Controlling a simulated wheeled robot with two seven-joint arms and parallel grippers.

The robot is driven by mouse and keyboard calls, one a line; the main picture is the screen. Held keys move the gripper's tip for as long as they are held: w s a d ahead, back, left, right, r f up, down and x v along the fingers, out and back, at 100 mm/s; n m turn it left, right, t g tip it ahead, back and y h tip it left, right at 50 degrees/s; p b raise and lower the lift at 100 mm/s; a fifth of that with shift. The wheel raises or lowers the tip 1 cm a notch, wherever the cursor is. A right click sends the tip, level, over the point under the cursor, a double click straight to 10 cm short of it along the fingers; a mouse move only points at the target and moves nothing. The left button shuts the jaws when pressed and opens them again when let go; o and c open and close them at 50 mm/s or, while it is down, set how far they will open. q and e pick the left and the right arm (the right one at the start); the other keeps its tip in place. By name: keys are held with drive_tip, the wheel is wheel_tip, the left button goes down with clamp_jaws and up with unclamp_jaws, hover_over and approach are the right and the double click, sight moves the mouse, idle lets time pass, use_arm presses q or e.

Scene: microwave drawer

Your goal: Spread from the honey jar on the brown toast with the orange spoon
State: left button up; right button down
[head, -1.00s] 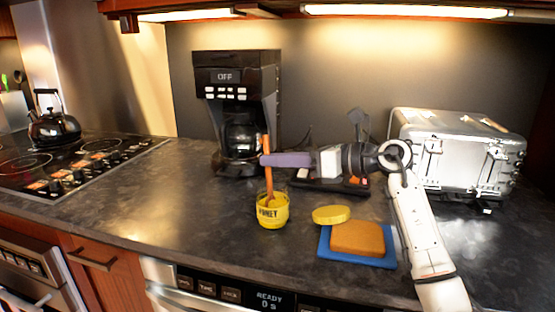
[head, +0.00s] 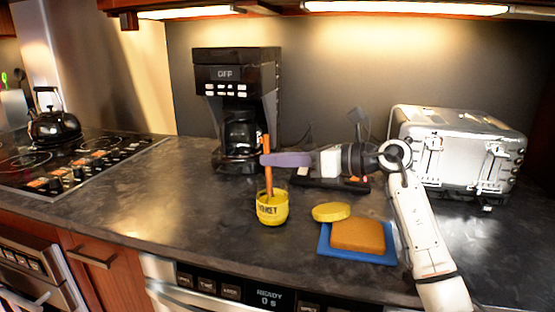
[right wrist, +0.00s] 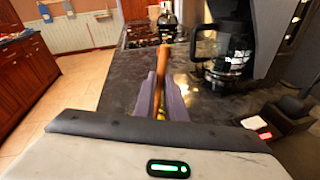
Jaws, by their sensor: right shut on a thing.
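The yellow honey jar (head: 272,210) stands open on the dark counter. The orange spoon (head: 268,180) stands nearly upright with its lower end inside the jar. My right gripper (head: 268,159) is shut on the spoon's handle above the jar. In the right wrist view the spoon (right wrist: 161,75) rises between the purple fingers (right wrist: 160,100), and the jar is mostly hidden below them. The brown toast (head: 358,236) lies on a blue plate (head: 340,254) to the right of the jar. My left gripper is not in view.
A yellow lid (head: 331,211) lies just behind the toast. A coffee maker (head: 236,80) stands behind the jar, and a silver toaster (head: 460,150) stands at the right. The counter left of the jar is clear up to the stove (head: 70,165).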

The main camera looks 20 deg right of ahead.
wheel_tip(320, 180, up, 7)
drive_tip(key=p, duration=0.5)
idle(0.4)
wheel_tip(320, 180, up, 6)
drive_tip(key=p, duration=0.4)
drive_tip(key=shift+p, duration=0.4)
drive_tip(key=shift+f, duration=0.1)
idle(0.4)
